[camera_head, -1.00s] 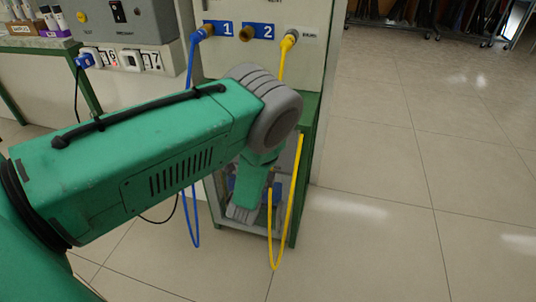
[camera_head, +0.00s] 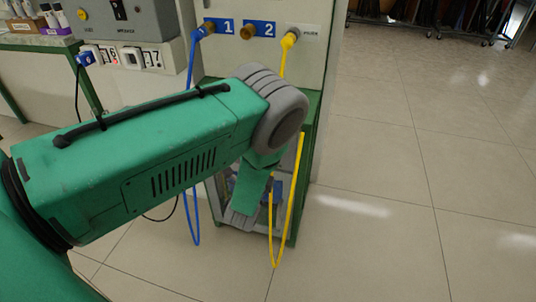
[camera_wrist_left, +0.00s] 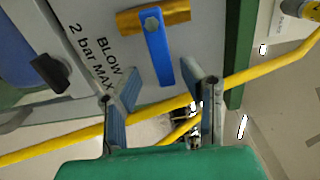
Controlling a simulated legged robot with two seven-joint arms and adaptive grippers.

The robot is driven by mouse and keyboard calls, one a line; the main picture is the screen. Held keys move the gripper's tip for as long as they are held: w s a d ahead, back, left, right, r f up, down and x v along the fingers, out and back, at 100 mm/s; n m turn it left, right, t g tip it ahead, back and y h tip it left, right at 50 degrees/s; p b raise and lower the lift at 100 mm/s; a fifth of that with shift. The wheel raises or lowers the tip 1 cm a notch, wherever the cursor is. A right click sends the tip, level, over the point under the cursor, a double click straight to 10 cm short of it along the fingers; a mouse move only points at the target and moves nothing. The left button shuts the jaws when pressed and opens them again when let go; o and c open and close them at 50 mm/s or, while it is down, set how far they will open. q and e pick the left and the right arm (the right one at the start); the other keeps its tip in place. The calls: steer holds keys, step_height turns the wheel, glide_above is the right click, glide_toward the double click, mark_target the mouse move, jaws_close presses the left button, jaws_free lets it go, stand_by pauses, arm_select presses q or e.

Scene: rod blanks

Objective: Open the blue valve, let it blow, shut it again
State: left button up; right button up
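The blue valve lever (camera_wrist_left: 157,48) hangs from a brass valve body (camera_wrist_left: 155,15) on a grey panel marked "BLOW 2 bar MAX" in the left wrist view. My left gripper (camera_wrist_left: 160,74) is open. Its two fingers stand on either side of the lever's free end in the picture, with gaps on both sides; the depth between them is hard to tell. In the head view my green left arm reaches in from the left and hides the valve and its own fingers. My right gripper is in neither view.
A yellow hose (camera_wrist_left: 60,143) crosses behind the fingers in the wrist view. A black knob (camera_wrist_left: 52,72) is at left. In the head view a blue hose (camera_head: 194,215) and the yellow hose hang in front of a green-framed stand (camera_head: 305,175). Open tiled floor lies at right.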

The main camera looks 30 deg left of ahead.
arm_select(q)
steer(key=v, duration=1)
steer(key=shift+f, duration=0.1)
steer(key=s+a+f+n+g+h+p, duration=0.1)
steer(key=s+f+n+g, duration=0.2)
steer(key=s+n+g, duration=0.15)
steer(key=s+a+f+n+g, duration=0.2)
steer(key=s+f+n+g, duration=0.15)
steer(key=s, duration=0.25)
steer(key=s+d+n+g+h, duration=0.1)
steer(key=s+d+n+g, duration=0.1)
steer(key=s, duration=0.7)
steer(key=s+d+n+g+h+p, duration=0.1)
steer(key=s+n+g, duration=0.3)
steer(key=s, duration=0.5)
steer(key=d+g+h, duration=0.1)
steer(key=g, duration=0.1)
steer(key=shift+d+r+n+g, duration=0.35)
steer(key=shift+n+g, duration=0.05)
